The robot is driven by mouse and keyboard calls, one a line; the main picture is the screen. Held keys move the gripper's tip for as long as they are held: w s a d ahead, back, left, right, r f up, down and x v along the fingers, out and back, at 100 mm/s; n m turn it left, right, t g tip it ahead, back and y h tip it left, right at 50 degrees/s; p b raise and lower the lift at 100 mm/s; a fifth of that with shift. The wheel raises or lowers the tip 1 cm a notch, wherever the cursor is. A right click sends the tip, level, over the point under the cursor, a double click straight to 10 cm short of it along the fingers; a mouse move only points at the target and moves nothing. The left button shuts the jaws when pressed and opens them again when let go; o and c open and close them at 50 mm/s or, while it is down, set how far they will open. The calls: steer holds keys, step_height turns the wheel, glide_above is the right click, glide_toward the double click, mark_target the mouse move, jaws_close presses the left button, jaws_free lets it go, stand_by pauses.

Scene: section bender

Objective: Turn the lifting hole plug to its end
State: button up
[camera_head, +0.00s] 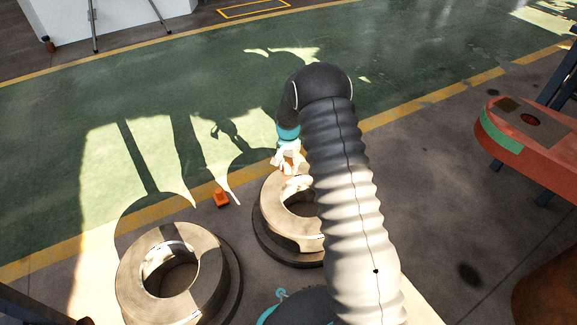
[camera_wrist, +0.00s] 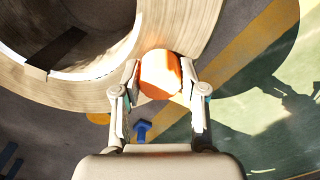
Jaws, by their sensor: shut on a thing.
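The lifting hole plug (camera_wrist: 160,74) appears as an orange, round-topped piece at the outer edge of a pale ring-shaped roll (camera_wrist: 60,92) in the wrist view. My gripper (camera_wrist: 158,84) is shut on it, with one finger on each side. In the head view my gripper (camera_head: 289,160) is at the far edge of the right-hand roll (camera_head: 272,215), and a little orange shows at its fingertips. The plug's lower part and its seat are hidden, so I cannot tell how deep it sits.
A second ring-shaped roll (camera_head: 135,285) stands at the lower left. A small orange object (camera_head: 221,197) is on the floor between the rolls. A red-orange machine part (camera_head: 530,130) juts in at the right. A blue piece (camera_wrist: 141,131) lies below the plug. Green floor behind is open.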

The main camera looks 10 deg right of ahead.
mark_target(288, 165)
steer(key=o, duration=1.1)
steer(key=shift+o, duration=0.2)
steer(key=shift+r, duration=0.1)
step_height(288, 165, up, 12)
